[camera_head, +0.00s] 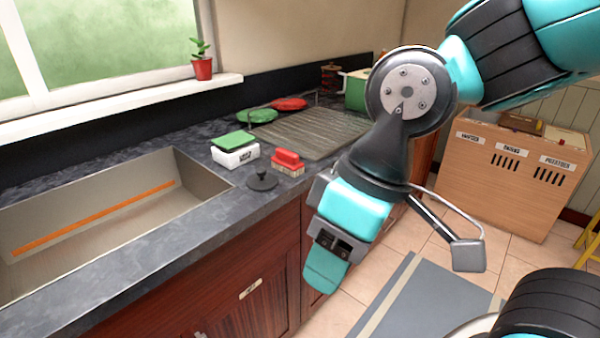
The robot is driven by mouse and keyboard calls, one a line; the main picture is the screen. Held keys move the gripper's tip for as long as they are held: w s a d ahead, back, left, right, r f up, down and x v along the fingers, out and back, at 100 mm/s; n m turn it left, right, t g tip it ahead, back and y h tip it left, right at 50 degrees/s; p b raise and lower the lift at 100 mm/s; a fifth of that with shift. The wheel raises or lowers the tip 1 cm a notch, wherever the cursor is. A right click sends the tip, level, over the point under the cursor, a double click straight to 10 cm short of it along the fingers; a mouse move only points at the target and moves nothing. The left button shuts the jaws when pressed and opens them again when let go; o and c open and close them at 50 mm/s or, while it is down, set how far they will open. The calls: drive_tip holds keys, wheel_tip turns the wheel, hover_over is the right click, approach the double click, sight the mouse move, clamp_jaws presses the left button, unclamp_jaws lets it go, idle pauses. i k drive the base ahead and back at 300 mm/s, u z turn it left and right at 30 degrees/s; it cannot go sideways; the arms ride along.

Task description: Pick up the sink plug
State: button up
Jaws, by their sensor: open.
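The sink plug (262,180) is a small dark disc with a raised knob on top. It lies on the dark stone counter between the sink and the red brush. My gripper (326,268) is in front of the counter edge, to the right of the plug and lower in the picture. It points downward and is apart from the plug. Its jaws are open, with nothing visible between them. The far finger is partly hidden by the near parts of the gripper.
The sink (190,180) with an orange strip is at left. A green-topped white box (236,156) and a red brush (288,160) stand close behind the plug. A drying mat (315,133) lies farther back. A wooden vegetable bin (510,185) stands at right.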

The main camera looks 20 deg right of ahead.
sight(264, 181)
drive_tip(key=k, duration=0.55)
drive_tip(key=u, duration=0.6)
drive_tip(key=i, duration=1.4)
drive_tip(key=u, duration=0.05)
